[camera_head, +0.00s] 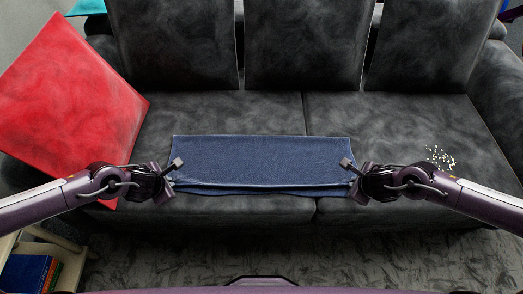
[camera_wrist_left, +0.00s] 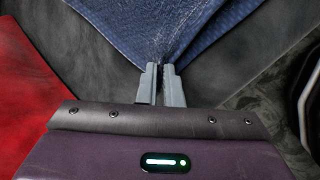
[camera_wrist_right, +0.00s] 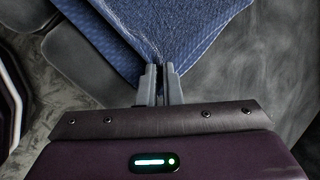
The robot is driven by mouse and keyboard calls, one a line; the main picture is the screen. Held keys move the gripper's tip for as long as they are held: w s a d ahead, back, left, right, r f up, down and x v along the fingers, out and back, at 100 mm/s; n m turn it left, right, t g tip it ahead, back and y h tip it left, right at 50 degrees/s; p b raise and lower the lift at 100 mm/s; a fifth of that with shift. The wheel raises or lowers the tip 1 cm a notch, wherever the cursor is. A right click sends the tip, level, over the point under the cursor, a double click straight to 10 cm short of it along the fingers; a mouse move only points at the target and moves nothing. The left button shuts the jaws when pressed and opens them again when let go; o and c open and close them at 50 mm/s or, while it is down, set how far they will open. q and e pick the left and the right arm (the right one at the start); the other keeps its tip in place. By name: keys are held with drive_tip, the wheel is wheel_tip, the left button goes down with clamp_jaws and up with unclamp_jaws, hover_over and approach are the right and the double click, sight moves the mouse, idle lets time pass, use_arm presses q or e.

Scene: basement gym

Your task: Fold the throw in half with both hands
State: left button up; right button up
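The blue throw (camera_head: 262,158) lies across the front of the sofa seat as a wide, short rectangle. A raised crease runs along its front, with a narrow strip of cloth in front of it. My left gripper (camera_head: 174,173) is at the throw's left front corner; in the left wrist view its fingers (camera_wrist_left: 162,68) are nearly together, with the cloth gathered between the tips. My right gripper (camera_head: 349,173) is at the right front corner; in the right wrist view its fingers (camera_wrist_right: 160,68) pinch the cloth the same way. The throw's underside is hidden.
The dark grey sofa (camera_head: 410,120) has back cushions behind the throw. A red cushion (camera_head: 65,100) leans at the left, close to my left arm. Small pale bits (camera_head: 440,157) lie on the right seat. A shelf with books (camera_head: 28,270) stands at the lower left.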

use_arm(q)
drive_tip(key=o, duration=0.7)
use_arm(e)
drive_tip(key=o, duration=0.7)
drive_tip(key=shift+o, duration=0.2)
